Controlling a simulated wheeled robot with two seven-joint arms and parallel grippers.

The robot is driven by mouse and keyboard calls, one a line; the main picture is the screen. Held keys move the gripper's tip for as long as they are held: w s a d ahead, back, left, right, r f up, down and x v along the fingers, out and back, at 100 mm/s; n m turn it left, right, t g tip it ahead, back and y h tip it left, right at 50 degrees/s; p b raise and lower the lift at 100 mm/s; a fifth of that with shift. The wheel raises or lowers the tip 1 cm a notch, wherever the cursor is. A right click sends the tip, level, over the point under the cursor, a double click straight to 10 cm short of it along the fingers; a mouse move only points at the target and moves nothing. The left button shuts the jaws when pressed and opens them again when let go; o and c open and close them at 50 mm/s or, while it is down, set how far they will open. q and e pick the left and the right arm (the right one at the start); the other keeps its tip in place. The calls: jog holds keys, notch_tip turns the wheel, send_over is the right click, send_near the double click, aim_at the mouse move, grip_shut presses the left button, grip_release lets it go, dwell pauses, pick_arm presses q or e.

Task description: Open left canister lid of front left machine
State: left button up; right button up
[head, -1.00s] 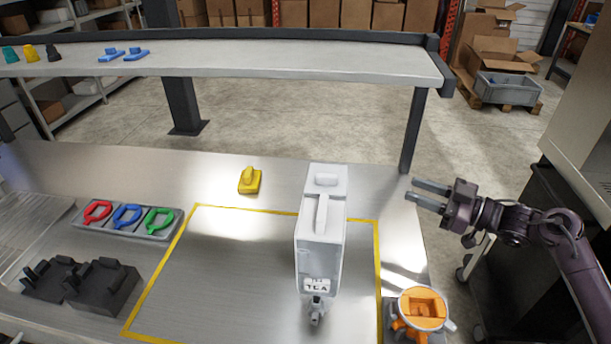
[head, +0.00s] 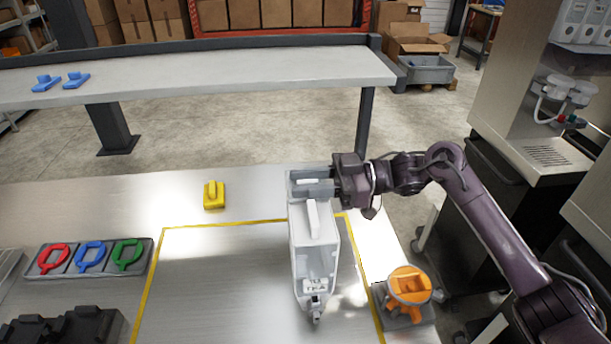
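A tall white canister (head: 314,250) with a ridge along its top stands on the steel table, inside the yellow outline. Its front bears a small label and a grey spout. My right gripper (head: 312,182) is over the far end of the canister's top, its two fingers pointing left. A small white raised part, perhaps the lid knob, shows between the fingers; whether they press on it cannot be told. The lid looks closed, but the fingers partly hide it. My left gripper is not in view. A machine with white round parts and tubing (head: 562,95) stands at the right.
An orange-topped fixture (head: 409,285) stands right of the canister, below my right arm. A yellow block (head: 214,195) and a tray (head: 62,270) with red, blue and green rings lie left. A raised shelf (head: 200,80) runs behind the table.

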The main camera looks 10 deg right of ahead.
jog(key=shift+f, duration=0.1)
jog(key=c, duration=0.7)
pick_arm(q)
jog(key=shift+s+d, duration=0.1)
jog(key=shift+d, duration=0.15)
pick_arm(e)
grip_shut()
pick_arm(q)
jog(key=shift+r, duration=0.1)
